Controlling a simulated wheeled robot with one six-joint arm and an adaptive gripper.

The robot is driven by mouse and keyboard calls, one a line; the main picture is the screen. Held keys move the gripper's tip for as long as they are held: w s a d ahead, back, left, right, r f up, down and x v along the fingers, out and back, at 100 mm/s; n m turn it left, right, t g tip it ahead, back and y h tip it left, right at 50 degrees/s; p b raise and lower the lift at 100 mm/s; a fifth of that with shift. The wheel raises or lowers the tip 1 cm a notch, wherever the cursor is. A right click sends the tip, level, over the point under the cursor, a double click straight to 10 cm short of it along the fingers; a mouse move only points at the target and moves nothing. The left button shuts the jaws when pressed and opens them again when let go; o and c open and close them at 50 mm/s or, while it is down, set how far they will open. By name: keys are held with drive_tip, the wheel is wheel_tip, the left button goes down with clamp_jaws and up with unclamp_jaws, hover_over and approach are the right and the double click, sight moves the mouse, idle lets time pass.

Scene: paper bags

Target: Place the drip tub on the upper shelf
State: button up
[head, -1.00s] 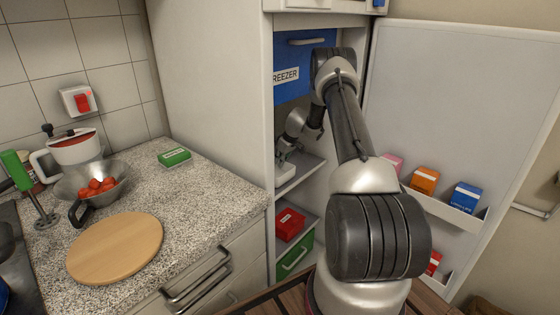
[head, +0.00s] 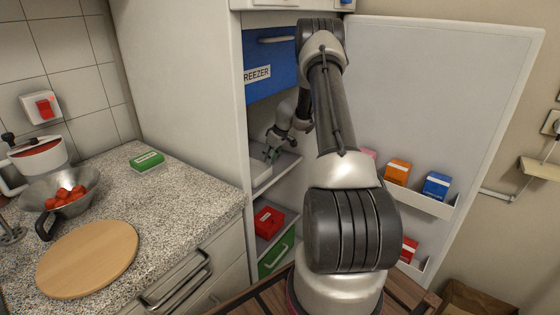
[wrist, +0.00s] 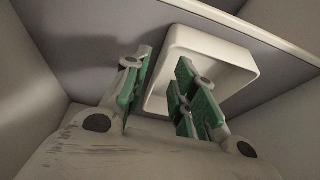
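The drip tub (head: 262,172) is a white, shallow, open box with rounded corners. It sits on the upper shelf (head: 287,167) inside the fridge, partly hidden by the cabinet's side wall. In the wrist view the tub (wrist: 232,52) appears just beyond my fingers. My gripper (wrist: 162,78) has green pads and its fingers are apart. One wall of the tub lies between the two sides, with the right fingers over the tub's inside; I see no pad clearly pressing on it. In the head view my gripper (head: 271,154) is small, just above the tub.
A blue freezer door (head: 270,65) is above the shelf. A red box (head: 268,221) and a green drawer (head: 276,255) are below. The open fridge door (head: 430,100) with boxes stands right. The counter holds a colander (head: 60,185) and a round board (head: 88,258).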

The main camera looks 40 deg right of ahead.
drive_tip(key=s, duration=0.1)
drive_tip(key=s+d, duration=0.1)
drive_tip(key=s, duration=0.1)
drive_tip(key=s+d, duration=0.1)
drive_tip(key=s, duration=0.1)
drive_tip(key=shift+s+d, duration=0.15)
idle(0.3)
